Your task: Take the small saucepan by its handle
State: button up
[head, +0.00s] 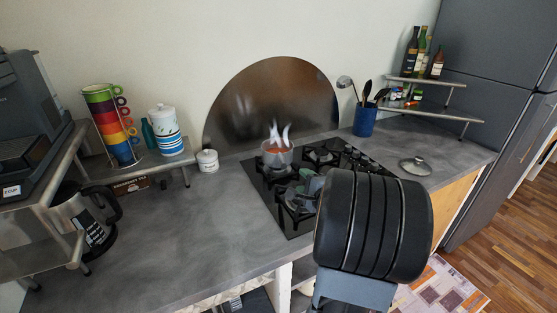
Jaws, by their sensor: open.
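The small saucepan (277,155) stands on a back-left burner of the black gas hob (263,190). It has pale, see-through-looking sides, reddish contents and white steam rising from it. Its handle cannot be made out clearly. My gripper (306,188) is just in front and to the right of the saucepan, low over the hob. It is open, and a gap shows between it and the pan. My thick black arm covers part of the gripper and the front right of the hob.
A glass lid (415,166) lies right of the hob. A blue utensil pot (364,121) stands behind it. A white lidded jar (207,161) is left of the hob. A kettle (88,217) and mug rack (112,126) are further left. The counter's front left is clear.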

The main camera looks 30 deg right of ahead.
send_near(284, 161)
jog(key=w+f, duration=0.2)
jog(key=w, duration=0.2)
jog(key=shift+w+d+f+p, duration=0.1)
jog(key=shift+w+d, duration=0.15)
jog(key=shift+w, duration=0.7)
jog(key=shift+w+d+f+p, duration=0.15)
jog(key=shift+w+d, duration=0.1)
jog(key=shift+w, duration=0.7)
jog(key=shift+w+d+p, duration=0.1)
jog(key=shift+w+d, duration=0.1)
jog(key=shift+w, duration=0.75)
grip_shut()
jog(key=shift+r, duration=0.15)
